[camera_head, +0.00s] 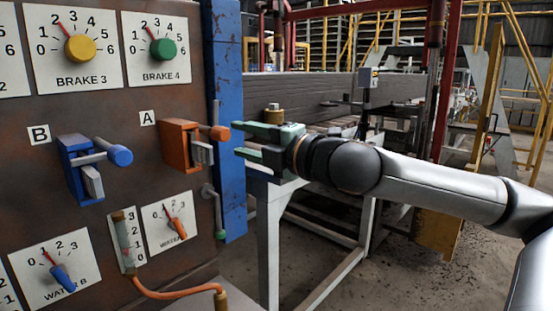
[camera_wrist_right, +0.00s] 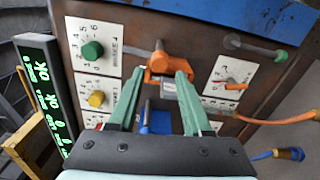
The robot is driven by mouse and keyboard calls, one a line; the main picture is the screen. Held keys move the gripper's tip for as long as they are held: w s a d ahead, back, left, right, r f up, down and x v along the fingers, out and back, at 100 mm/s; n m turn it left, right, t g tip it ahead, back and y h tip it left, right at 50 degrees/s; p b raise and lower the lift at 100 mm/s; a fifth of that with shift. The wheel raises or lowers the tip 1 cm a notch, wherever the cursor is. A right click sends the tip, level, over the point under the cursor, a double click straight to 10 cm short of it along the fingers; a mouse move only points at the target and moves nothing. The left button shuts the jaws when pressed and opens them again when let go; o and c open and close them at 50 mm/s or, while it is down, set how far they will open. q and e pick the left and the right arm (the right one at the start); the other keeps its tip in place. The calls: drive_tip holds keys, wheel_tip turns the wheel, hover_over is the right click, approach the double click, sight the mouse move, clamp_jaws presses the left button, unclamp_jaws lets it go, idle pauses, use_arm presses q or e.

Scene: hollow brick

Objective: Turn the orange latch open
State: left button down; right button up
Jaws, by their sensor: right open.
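The orange latch (camera_head: 179,146) is mounted on the brown panel under the letter A. Its orange handle knob (camera_head: 219,133) points right, and a grey metal piece hangs below it. It also shows in the right wrist view (camera_wrist_right: 158,62), just ahead of the fingertips. My right gripper (camera_head: 238,139) is open and empty, its fingers pointing left just right of the handle knob. In the right wrist view its two green fingers (camera_wrist_right: 157,80) are spread to either side below the latch. Contact with the latch cannot be told. My left gripper is not in view.
A blue latch (camera_head: 85,170) under the letter B sits left of the orange one. Dials (camera_head: 80,48) surround the latches. A green-handled lever (camera_head: 218,215) and an orange hose (camera_head: 175,293) are below. A blue post (camera_head: 228,110) edges the panel.

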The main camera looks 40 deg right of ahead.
drive_tip(key=s+b, duration=0.3)
drive_tip(key=s, duration=0.4)
drive_tip(key=shift+s+d+b, duration=0.2)
drive_tip(key=shift+d+b, duration=0.05)
drive_tip(key=shift+b, duration=0.05)
idle(0.4)
